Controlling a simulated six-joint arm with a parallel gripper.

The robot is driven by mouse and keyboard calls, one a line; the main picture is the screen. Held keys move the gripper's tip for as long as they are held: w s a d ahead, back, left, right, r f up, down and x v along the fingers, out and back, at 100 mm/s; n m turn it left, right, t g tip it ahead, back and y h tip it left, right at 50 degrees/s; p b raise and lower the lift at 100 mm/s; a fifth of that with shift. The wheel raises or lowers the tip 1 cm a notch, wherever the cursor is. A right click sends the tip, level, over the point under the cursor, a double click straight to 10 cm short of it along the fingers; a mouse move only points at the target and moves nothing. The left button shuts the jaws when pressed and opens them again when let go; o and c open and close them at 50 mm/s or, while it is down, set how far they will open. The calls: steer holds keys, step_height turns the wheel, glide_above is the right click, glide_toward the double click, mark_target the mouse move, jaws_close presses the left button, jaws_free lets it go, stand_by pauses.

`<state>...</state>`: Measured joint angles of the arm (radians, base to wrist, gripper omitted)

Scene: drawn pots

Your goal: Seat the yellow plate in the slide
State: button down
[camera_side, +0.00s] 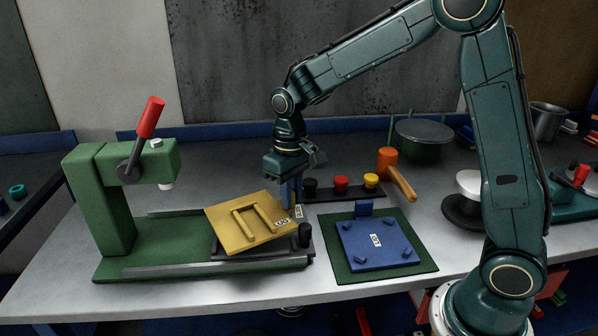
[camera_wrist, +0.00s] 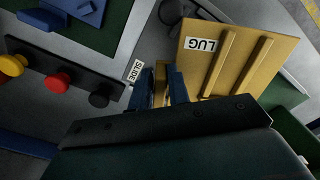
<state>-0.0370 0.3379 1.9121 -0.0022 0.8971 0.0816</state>
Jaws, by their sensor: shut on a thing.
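The yellow plate (camera_side: 262,238) has two raised bars and a LUG label; it shows in the wrist view (camera_wrist: 267,85). My gripper (camera_side: 292,198) is shut at the plate's back right edge, with a yellow part between its blue fingers in the wrist view (camera_wrist: 161,85). The plate sits tilted and turned over the dark slide (camera_side: 285,262), which lies on the green press's rails. The plate hides most of the slide, and I cannot tell whether they touch. A black knob (camera_side: 305,233) stands at the slide's right end. A SLIDE label (camera_wrist: 136,72) shows beside my fingers.
The green press (camera_side: 112,200) with a red-handled lever (camera_side: 150,118) stands at left. A blue plate (camera_side: 378,246) lies on a green mat (camera_side: 345,275) at right. Behind are a strip of coloured buttons (camera_side: 340,190) and an orange mallet (camera_side: 388,163). The front table edge is clear.

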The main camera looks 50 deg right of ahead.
steer(key=shift+s+a+r+m, duration=0.1)
steer(key=shift+s+r+m, duration=0.15)
steer(key=shift+r+m, duration=0.45)
steer(key=shift+s+d+r+m, duration=0.1)
steer(key=shift+s+r+m, duration=0.1)
steer(key=shift+r+m, duration=0.55)
steer(key=shift+s+a+r+m, duration=0.1)
steer(key=shift+s+r+m, duration=0.15)
steer(key=shift+r+m, duration=0.45)
steer(key=shift+m, duration=0.35)
steer(key=shift+s+a+f+m, duration=0.1)
steer(key=shift+f+m, duration=0.8)
steer(key=shift+f, duration=0.8)
steer(key=shift+a+f+m, duration=0.1)
steer(key=shift+f+m, duration=0.8)
steer(key=shift+f, duration=0.8)
steer(key=shift+f, duration=1.1)
steer(key=c, duration=1.4)
jaws_free()
steer(key=shift+o, duration=0.2)
steer(key=shift+r, duration=0.1)
